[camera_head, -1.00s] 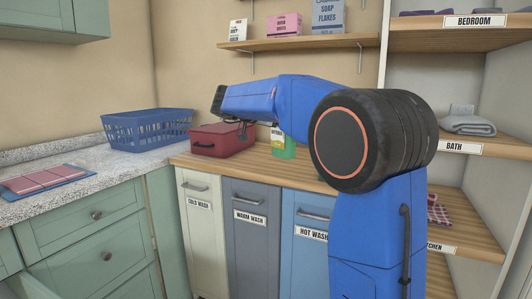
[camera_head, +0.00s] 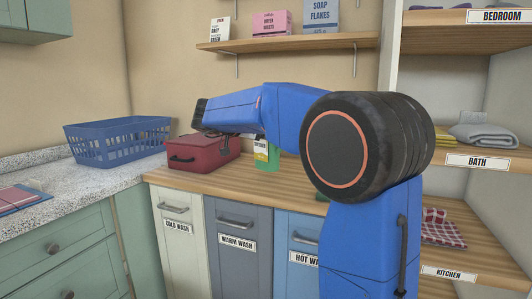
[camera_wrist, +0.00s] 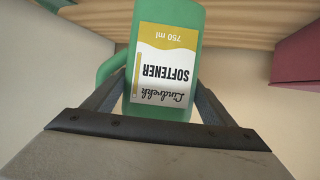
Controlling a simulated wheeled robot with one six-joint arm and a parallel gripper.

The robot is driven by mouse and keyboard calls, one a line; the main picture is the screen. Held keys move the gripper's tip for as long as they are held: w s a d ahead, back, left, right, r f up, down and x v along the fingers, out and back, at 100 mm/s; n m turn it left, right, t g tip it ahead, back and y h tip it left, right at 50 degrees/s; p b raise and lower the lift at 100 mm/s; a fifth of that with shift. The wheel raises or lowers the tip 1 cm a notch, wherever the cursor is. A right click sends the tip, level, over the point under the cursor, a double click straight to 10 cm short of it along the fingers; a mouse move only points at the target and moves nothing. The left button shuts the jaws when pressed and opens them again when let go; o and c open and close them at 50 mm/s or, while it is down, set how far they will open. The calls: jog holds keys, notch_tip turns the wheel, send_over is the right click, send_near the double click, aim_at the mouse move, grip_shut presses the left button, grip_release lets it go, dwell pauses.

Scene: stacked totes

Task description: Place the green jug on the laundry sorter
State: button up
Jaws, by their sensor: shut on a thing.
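The green jug (camera_head: 272,157), with a white and yellow softener label, shows partly below my forearm in the head view. In the wrist view the jug (camera_wrist: 190,110) fills the middle, its label upside down. My gripper (camera_wrist: 160,97) has a finger on each side of it and is shut on it. The laundry sorter (camera_head: 290,190) has a wooden top over cold, warm and hot wash bins. The jug shows over the rear of this top, right of a red case. I cannot tell whether its base touches the wood.
The red case (camera_head: 200,153) stands on the sorter's left end. A blue basket (camera_head: 118,142) is on the stone counter further left. A shelf with boxes (camera_head: 270,44) hangs above. Labelled shelves (camera_head: 480,160) stand at right. The sorter's front strip looks clear.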

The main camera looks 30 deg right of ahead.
aim_at(261, 148)
jog(key=shift+f, duration=2.05)
jog(key=shift+f, duration=0.1)
jog(key=o, duration=1.8)
jog(key=v, duration=1.2)
jog(key=shift+s, duration=0.1)
